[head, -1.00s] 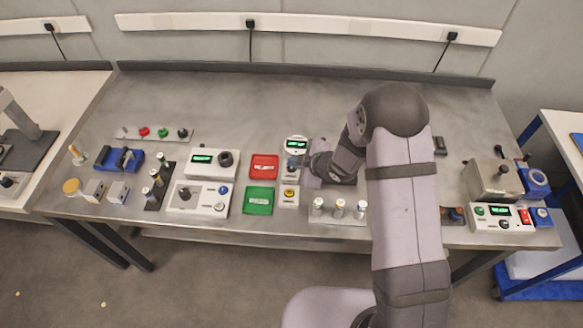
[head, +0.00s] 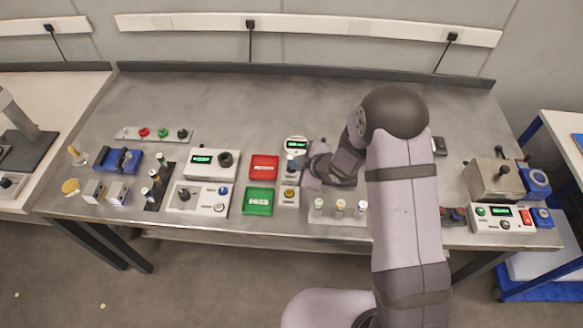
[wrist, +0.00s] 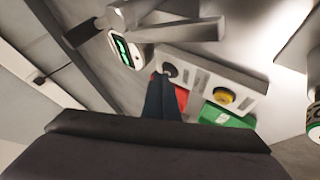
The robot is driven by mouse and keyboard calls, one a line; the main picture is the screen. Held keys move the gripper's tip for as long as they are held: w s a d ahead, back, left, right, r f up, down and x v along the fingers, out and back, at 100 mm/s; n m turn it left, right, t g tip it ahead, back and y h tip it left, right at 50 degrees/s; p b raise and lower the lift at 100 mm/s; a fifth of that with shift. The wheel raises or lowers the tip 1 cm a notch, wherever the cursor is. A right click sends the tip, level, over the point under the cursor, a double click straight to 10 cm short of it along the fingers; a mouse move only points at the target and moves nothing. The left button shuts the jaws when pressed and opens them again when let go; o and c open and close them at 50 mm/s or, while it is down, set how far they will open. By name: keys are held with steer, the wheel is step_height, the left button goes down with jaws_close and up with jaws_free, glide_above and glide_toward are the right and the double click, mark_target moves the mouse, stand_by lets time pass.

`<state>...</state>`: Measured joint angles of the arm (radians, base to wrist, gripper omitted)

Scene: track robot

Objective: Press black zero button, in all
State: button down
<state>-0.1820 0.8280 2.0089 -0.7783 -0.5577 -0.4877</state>
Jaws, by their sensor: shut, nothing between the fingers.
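A small pale box (head: 289,197) near the middle of the table carries a yellow button (head: 289,192) and a black button. In the wrist view I see both the black button (wrist: 170,70) and the yellow button (wrist: 223,97) on the same box (wrist: 205,75). The labels are too small to read. My gripper (head: 294,164) is at the far end of this box, shut and empty. Its dark blue fingers (wrist: 163,97) reach up close to the black button in the wrist view. I cannot tell whether they touch it.
A round device with a green display (head: 296,145) stands just behind the box. A red tray (head: 264,159) and a green tray (head: 259,193) lie to its left. The table behind is clear.

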stand_by(0.5)
steer(key=shift+r+p, duration=0.65)
steer(key=shift+r, duration=0.05)
steer(key=shift+r, duration=0.1)
step_height(320, 180, up, 5)
steer(key=p, duration=0.4)
stand_by(0.8)
